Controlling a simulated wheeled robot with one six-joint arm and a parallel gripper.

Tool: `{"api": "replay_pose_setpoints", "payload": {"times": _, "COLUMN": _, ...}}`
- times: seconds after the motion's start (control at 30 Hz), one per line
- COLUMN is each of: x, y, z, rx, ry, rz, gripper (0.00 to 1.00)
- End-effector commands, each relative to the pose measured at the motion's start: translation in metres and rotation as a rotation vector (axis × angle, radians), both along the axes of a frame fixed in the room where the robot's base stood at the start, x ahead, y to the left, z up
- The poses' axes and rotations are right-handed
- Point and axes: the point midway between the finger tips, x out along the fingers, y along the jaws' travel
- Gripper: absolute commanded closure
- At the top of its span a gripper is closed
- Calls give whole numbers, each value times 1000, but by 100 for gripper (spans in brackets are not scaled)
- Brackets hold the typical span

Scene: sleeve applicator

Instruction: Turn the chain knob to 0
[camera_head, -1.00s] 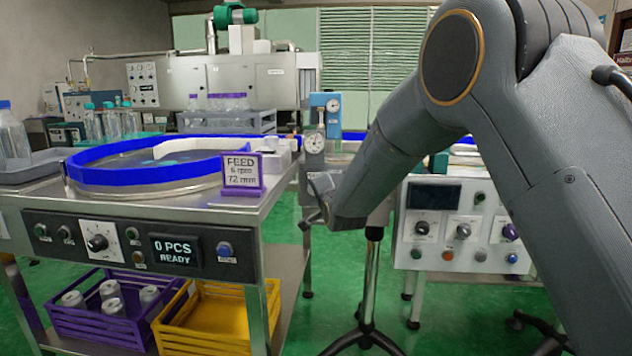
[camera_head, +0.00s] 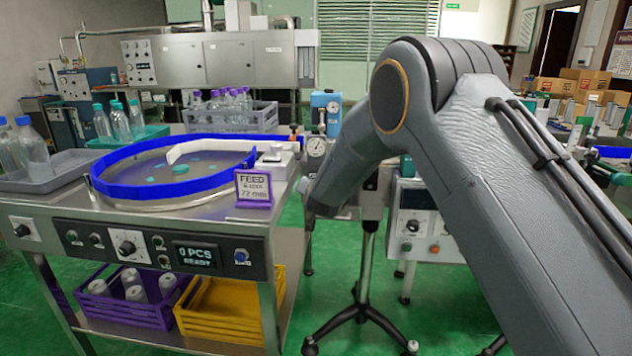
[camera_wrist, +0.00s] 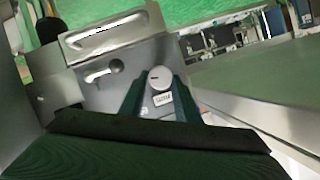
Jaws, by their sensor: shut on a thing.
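In the wrist view a round grey knob (camera_wrist: 160,78) with a dark mark on its face sits between the two dark green fingers of my gripper (camera_wrist: 161,92). The fingers are shut on it from both sides. A small white label (camera_wrist: 162,99) shows just below the knob; its lettering is too small to read surely, so I cannot confirm that this is the chain knob. In the head view my arm reaches down to the middle, and my fingers and the held knob cannot be made out there.
A steel table with a blue-rimmed round tray (camera_head: 175,192) and a purple-framed feed sign (camera_head: 254,187) stands left. Its front panel has a black dial (camera_head: 127,243) and a display (camera_head: 195,255).

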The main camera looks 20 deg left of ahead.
Motion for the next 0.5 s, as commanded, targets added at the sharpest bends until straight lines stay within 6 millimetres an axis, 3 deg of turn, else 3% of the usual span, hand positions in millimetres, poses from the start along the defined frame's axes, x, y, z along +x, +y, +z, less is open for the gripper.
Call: {"api": "replay_pose_setpoints", "payload": {"times": 0.5, "x": 0, "y": 1, "z": 0, "rx": -61, "ry": -15, "rz": 1, "gripper": 93}}
